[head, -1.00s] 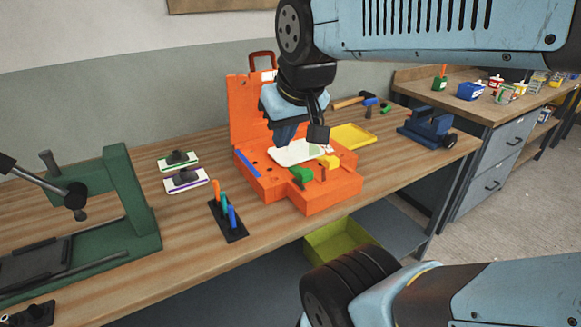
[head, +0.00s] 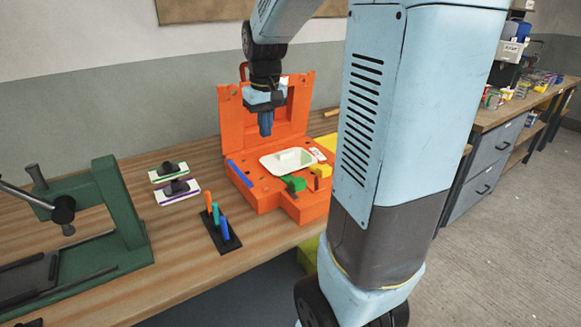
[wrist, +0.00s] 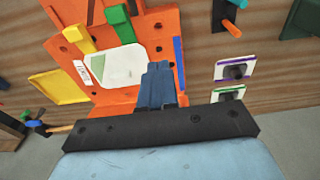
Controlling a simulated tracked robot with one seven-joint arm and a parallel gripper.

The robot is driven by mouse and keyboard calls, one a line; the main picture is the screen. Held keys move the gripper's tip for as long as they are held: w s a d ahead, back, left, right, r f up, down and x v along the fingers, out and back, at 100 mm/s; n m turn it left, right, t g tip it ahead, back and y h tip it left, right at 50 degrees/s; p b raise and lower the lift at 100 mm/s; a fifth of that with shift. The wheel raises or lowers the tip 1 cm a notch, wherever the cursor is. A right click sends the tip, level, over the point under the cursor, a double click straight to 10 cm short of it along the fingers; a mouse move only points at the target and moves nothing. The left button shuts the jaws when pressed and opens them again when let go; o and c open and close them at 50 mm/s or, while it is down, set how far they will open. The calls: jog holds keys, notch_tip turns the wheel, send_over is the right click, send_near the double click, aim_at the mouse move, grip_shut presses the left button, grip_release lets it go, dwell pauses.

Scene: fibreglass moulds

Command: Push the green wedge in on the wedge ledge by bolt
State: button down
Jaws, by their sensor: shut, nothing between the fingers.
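The green wedge (head: 293,183) lies at the front edge of the orange mould (head: 266,199), beside the white moulded part (head: 280,162). In the wrist view the green wedge (wrist: 119,20) shows at the top, pointing toward the white part. A yellow wedge (head: 321,170) sits to its right in the head view. My gripper (head: 266,134) is shut and empty, hanging above the back of the mould, apart from the green wedge. In the wrist view its blue fingers (wrist: 157,82) are together over the mould. The ledge and bolt are too small to tell clearly.
A blue strip (head: 240,173) lies along the mould's left side. A black stand (head: 221,232) with coloured pens is left of the mould. Two white blocks with dark handles (head: 177,191) lie farther left, near a green press (head: 127,215). My arm hides the bench's right part.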

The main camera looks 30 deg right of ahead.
aim_at(298, 179)
jog(key=w+d+f+g, duration=0.1)
jog(key=w+d+f, duration=0.1)
jog(key=w+f, duration=0.1)
jog(key=w+d+f+g, duration=0.1)
jog(key=w+d+f, duration=0.2)
jog(key=f, duration=0.3)
jog(key=w+d+f+g, duration=0.1)
jog(key=w+d+f, duration=0.2)
jog(key=w+f, duration=0.2)
jog(key=shift+d, duration=0.2)
jog(key=s, duration=0.8)
jog(key=s+f, duration=0.1)
jog(key=s, duration=0.3)
jog(key=shift+s+d, duration=0.1)
jog(key=shift+d, duration=0.1)
jog(key=shift+f, duration=0.2)
jog(key=shift+s+f, duration=0.1)
jog(key=shift+f, duration=0.1)
jog(key=shift+w+a, duration=0.1)
jog(key=shift+w, duration=1.2)
